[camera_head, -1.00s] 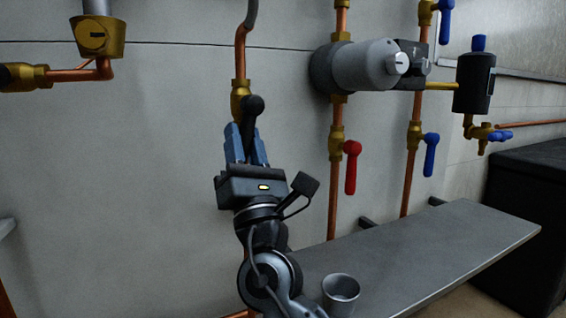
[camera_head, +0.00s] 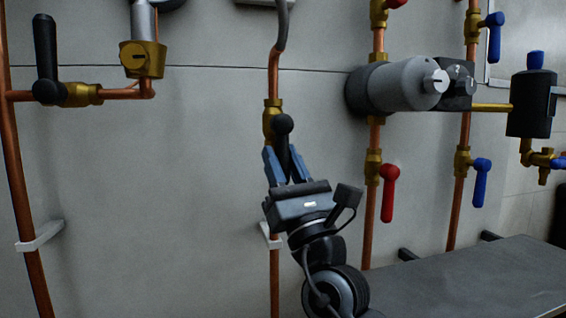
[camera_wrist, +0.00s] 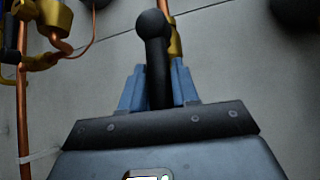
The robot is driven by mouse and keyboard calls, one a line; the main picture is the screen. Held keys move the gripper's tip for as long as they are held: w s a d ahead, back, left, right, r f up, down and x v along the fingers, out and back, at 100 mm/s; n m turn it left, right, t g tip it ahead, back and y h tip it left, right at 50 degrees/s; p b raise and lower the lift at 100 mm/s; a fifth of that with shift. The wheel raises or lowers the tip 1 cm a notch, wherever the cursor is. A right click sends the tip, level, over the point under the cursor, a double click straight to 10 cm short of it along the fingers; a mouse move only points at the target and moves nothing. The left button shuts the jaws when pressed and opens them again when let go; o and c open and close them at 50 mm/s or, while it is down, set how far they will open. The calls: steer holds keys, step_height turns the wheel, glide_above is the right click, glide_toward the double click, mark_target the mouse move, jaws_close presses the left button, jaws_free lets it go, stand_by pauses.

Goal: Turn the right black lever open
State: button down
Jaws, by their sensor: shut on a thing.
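The right black lever (camera_head: 283,130) sits on a brass valve (camera_head: 270,108) on a vertical copper pipe in the head view. Its round hub is at the top and its handle points down, tilted slightly to the right. My gripper (camera_head: 281,165) is shut on the handle, with a blue finger on each side. The wrist view shows the lever (camera_wrist: 155,55) standing between the blue fingers of my gripper (camera_wrist: 158,85). The lower handle is partly hidden by the fingers. Another black lever (camera_head: 45,60) stands upright on the left valve.
A red lever (camera_head: 388,190) and a blue lever (camera_head: 481,180) hang on pipes to the right, near a grey pump (camera_head: 400,87). A grey bench (camera_head: 490,280) lies at the lower right.

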steer(key=shift+f, duration=0.15)
steer(key=c, duration=1)
jaws_free()
steer(key=shift+o, duration=0.2)
steer(key=shift+d, duration=0.1)
steer(key=v, duration=0.7)
steer(key=shift+s+f, duration=0.2)
steer(key=shift+f, duration=0.05)
steer(key=shift+d, duration=0.1)
steer(key=shift+s, duration=0.1)
